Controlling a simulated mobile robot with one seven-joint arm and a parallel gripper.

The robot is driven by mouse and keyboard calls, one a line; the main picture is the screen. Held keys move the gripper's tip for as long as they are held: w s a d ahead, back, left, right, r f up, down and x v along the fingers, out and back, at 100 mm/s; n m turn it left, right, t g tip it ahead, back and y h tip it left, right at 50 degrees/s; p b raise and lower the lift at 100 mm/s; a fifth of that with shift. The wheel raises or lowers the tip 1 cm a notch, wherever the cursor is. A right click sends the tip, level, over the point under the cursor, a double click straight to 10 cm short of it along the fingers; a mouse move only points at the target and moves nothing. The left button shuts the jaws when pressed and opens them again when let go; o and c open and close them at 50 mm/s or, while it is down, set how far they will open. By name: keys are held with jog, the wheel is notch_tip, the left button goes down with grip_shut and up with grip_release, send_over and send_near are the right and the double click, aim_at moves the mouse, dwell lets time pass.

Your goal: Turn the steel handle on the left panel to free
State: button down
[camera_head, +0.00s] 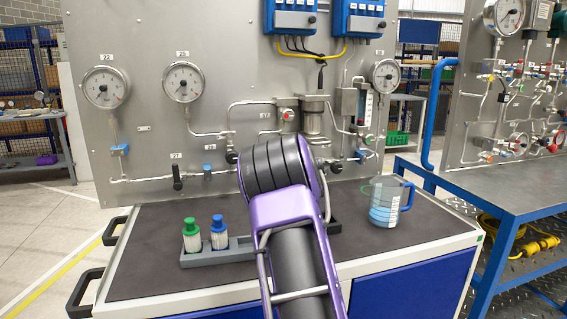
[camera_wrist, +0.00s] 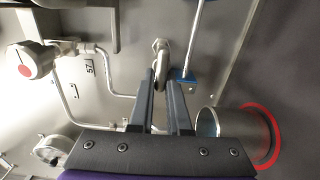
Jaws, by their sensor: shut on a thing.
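In the wrist view, the steel handle (camera_wrist: 162,50) is a small rounded metal piece on the grey panel face. My gripper (camera_wrist: 163,78) reaches it with two dark fingers, one on each side of its lower end. The fingers are shut on it. In the head view, the left panel (camera_head: 145,60) is a large grey metal board standing at the back of a cart. My purple and black arm hides the gripper and the steel handle there.
A dark cart top (camera_head: 150,230) carries a grey rack (camera_head: 200,258) with green-capped and blue-capped bottles, and a clear jug (camera_head: 388,200) right of my arm. Pipes, gauges (camera_head: 183,81) and a red-knobbed valve (camera_wrist: 27,62) surround the handle. A blue bench (camera_head: 500,195) stands right.

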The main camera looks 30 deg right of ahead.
jog(key=shift+s+d+f, duration=0.2)
jog(key=shift+d, duration=0.15)
jog(key=c, duration=0.9)
grip_release()
jog(key=shift+d+r, duration=0.1)
jog(key=shift+a, duration=0.2)
jog(key=v, duration=1.7)
jog(key=shift+s+a, duration=0.1)
